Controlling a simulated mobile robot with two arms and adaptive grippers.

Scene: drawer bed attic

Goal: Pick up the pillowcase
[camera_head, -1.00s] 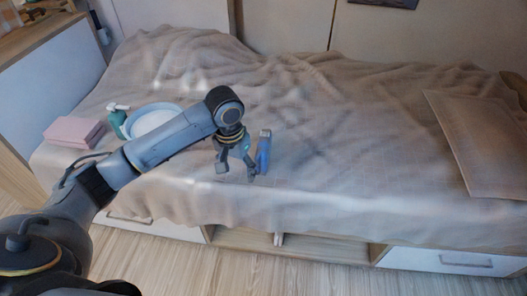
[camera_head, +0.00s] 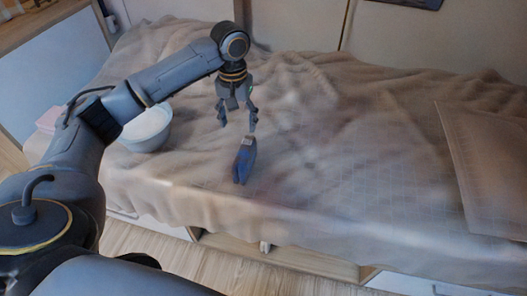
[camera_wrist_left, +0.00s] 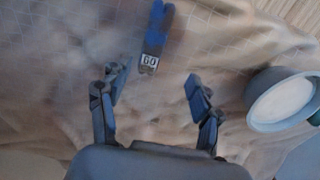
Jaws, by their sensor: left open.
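A pink folded item (camera_head: 47,120), possibly the pillowcase, lies at the left end of the bed, partly hidden behind my left arm. I cannot tell for sure that it is the pillowcase. My left gripper (camera_head: 237,126) is open and empty over the middle of the bed, well to the right of the pink item. In the left wrist view the open fingers (camera_wrist_left: 157,82) have only the beige blanket between them, and the pink item is not visible there. My right gripper is not in view.
A blue object (camera_head: 244,162) with a white label lies just in front of the left gripper; it also shows in the wrist view (camera_wrist_left: 154,38). A grey-blue bowl (camera_head: 148,130) stands left of the gripper. A flat beige pillow (camera_head: 490,165) lies at the right.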

